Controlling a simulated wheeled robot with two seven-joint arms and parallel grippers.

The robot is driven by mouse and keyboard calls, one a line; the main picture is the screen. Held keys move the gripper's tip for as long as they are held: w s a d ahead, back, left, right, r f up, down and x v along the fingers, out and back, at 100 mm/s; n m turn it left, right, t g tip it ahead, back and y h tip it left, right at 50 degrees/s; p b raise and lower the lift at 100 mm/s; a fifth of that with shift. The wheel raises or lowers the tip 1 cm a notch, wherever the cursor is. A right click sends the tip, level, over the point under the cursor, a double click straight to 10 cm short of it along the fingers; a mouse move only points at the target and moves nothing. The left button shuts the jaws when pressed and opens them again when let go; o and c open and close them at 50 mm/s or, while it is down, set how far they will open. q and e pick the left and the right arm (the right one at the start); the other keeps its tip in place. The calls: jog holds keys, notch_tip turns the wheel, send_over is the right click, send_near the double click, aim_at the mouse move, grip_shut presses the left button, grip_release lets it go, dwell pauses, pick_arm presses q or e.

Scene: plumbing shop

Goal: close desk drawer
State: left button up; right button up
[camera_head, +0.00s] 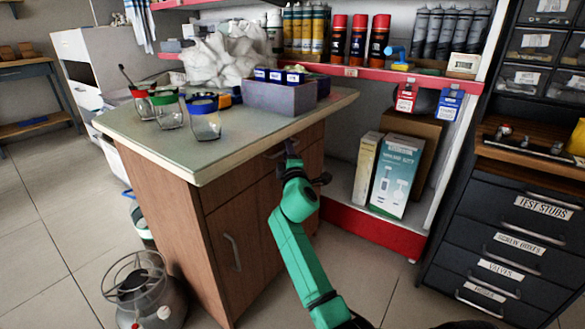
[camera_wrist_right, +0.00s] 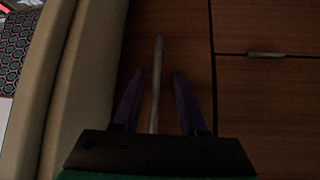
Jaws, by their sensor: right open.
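The wooden desk (camera_head: 185,230) with a pale top stands at the centre-left of the head view. Its drawer (camera_head: 240,186) is just under the top, above a door with its own handle (camera_head: 233,252). My right gripper (camera_head: 290,150) is at the drawer front, by the drawer handle (camera_head: 274,153). In the wrist view the metal drawer handle (camera_wrist_right: 157,85) runs between the two open fingers of my right gripper (camera_wrist_right: 158,72), with space on both sides. I cannot tell how far the drawer stands out. My left gripper is not in view.
Jars (camera_head: 205,120) and a grey bin (camera_head: 280,98) stand on the desk top. A gas cylinder (camera_head: 150,290) is on the floor at the left. A red-edged shelf (camera_head: 375,232) with boxes is close on the right, beside a dark drawer cabinet (camera_head: 500,235).

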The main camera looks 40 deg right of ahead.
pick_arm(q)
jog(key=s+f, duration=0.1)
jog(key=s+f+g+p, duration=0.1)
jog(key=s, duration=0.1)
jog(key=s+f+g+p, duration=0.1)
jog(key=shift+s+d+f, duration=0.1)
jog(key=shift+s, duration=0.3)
pick_arm(e)
jog(key=v, duration=1.4)
jog(key=shift+r, duration=0.25)
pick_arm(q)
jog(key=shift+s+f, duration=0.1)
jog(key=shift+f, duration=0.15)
pick_arm(e)
jog(key=shift+d, duration=0.1)
